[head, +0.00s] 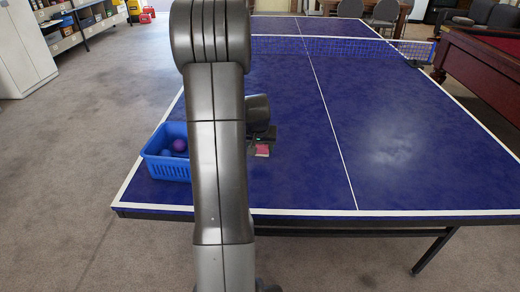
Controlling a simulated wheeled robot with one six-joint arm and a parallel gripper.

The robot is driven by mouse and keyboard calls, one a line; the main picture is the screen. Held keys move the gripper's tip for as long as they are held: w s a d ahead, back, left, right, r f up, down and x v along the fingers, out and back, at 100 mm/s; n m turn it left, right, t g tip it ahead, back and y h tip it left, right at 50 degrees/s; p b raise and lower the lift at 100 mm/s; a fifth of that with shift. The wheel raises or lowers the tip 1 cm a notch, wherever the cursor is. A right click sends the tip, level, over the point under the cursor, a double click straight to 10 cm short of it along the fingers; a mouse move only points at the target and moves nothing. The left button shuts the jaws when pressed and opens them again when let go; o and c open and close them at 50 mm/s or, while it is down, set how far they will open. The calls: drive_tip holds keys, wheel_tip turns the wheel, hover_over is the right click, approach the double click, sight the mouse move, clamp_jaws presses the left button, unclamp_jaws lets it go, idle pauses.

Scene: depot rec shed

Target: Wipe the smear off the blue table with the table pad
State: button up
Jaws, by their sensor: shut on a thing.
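The blue table (300,185) is a table-tennis table with white lines, and fills the middle of the head view. My gripper (262,143) shows just right of my arm, over the near left half of the table. It is shut on the table pad (262,151), of which a small reddish-pink part shows below the jaws. I cannot tell whether the pad touches the table. A pale, cloudy patch (395,150) lies on the right half; I cannot tell whether it is the smear or glare. My arm hides a strip of the table.
A blue basket (152,168) with a few balls, one purple (179,145), stands at the table's near left edge. A net (325,46) crosses the table farther back. A red-topped pool table (495,45) is at the right. The near right half of the table is clear.

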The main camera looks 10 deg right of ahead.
drive_tip(key=shift+r+p, duration=0.95)
drive_tip(key=shift+r, duration=0.9)
